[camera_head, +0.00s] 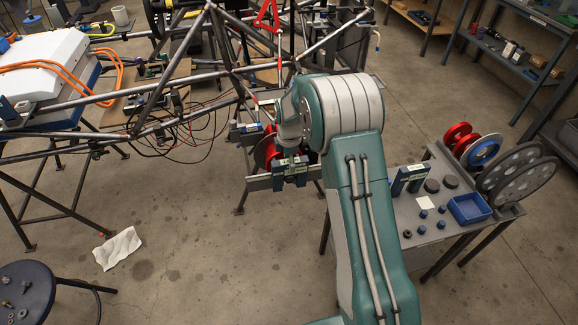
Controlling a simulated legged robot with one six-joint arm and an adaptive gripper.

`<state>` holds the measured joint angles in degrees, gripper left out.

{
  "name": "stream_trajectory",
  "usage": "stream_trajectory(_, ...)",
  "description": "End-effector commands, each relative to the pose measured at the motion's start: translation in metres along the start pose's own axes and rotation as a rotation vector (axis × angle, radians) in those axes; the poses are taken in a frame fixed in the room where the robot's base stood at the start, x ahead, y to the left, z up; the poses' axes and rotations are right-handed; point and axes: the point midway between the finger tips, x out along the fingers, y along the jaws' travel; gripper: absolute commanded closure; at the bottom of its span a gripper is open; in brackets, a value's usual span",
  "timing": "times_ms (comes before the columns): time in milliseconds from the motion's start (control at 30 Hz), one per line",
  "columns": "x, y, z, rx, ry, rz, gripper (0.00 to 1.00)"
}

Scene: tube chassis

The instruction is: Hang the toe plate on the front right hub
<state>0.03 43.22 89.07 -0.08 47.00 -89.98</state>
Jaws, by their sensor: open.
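A red hub (265,152) sits at the near end of the tube chassis (155,92), partly covered by my arm. A toe plate, a pale bar (259,184) with dark blue labelled blocks (290,171), is level in front of the hub's lower part. Whether it rests on the hub cannot be told. My gripper (291,152) is just above these blocks, mostly hidden by my wrist. It is open, and contact with the plate cannot be made out. Similar dark labelled blocks (243,130) show just behind the hub.
A grey cart (412,218) at right carries dark labelled blocks (411,179), a blue bin (469,208), red discs (457,135) and grey discs (515,165). Loose cables (190,130) hang under the chassis. A stool (45,290) and white cloth (118,247) are at left. Floor between is clear.

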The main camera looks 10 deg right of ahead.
Motion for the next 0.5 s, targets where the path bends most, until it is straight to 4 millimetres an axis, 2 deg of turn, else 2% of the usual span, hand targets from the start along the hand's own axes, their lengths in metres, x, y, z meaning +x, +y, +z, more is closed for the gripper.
stream_trajectory(100,-0.028,0.001,0.0,0.0,0.0,0.005,0.23)
stream_trajectory(300,-0.068,0.001,-0.001,0.0,0.0,0.004,0.23)
stream_trajectory(500,-0.091,0.001,-0.001,0.0,-0.001,0.002,0.23)
